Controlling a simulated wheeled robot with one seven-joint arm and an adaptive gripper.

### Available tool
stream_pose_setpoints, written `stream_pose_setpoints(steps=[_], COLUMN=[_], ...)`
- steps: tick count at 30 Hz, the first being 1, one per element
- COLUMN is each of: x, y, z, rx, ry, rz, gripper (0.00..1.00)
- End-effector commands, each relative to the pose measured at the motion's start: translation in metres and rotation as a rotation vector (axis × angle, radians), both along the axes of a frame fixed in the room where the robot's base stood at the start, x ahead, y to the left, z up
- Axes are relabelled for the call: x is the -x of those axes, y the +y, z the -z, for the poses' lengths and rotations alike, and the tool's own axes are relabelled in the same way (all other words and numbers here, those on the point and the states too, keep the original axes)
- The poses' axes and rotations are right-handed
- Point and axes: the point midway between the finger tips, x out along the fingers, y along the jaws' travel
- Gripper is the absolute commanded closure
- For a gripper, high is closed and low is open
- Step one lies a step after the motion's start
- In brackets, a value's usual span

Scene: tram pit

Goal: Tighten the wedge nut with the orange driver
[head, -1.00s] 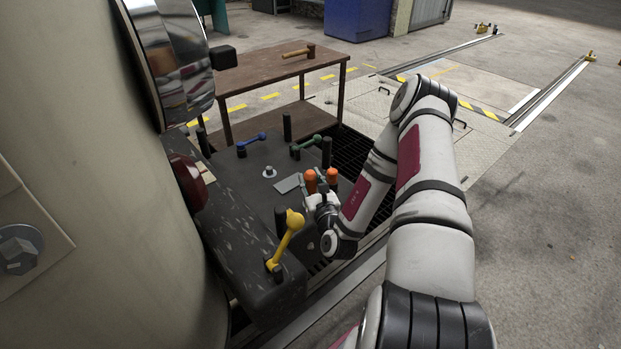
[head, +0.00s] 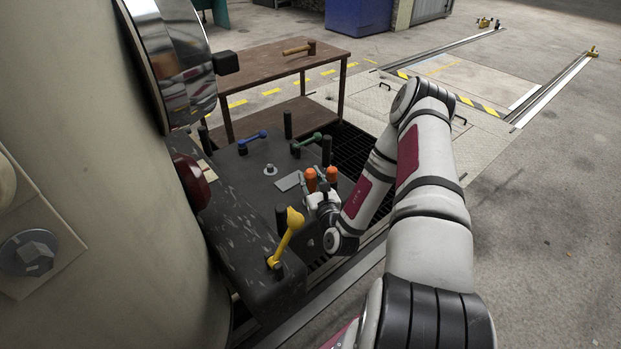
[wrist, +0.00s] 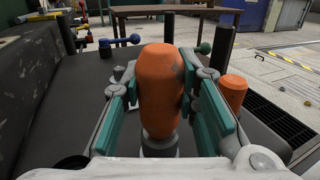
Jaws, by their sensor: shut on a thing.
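An orange driver handle (wrist: 160,90) stands upright between the teal finger pads of my gripper (wrist: 160,100) in the wrist view. My gripper is shut on it, with pads on both sides. A grey metal collar (wrist: 160,146) shows under the handle; what is below is hidden. In the head view the handle (head: 310,180) is beside my gripper (head: 318,194), over the dark bench. A second orange handle (head: 332,175) stands apart to the right, also at the right in the wrist view (wrist: 232,92). A small pale nut-like piece (head: 270,170) is on the bench; I cannot tell if it is the wedge nut.
On the dark bench (head: 240,220) are a yellow lever (head: 287,238), a blue lever (head: 252,142), a green lever (head: 306,145), a grey plate (head: 288,181) and black posts. A brown table (head: 270,62) with a mallet stands behind. A large cream body (head: 80,110) crowds the left.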

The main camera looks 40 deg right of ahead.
Motion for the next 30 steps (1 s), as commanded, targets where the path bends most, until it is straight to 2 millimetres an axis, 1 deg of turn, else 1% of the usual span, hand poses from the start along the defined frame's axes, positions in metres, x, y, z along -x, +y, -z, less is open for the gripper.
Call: stream_pose_setpoints(steps=[7,30], x=[0.0,0.0], y=[0.0,0.0], z=[-0.007,-0.056], rx=[0.0,0.001], ry=[-0.001,-0.002], rz=[0.0,0.0], gripper=[1.0,1.0])
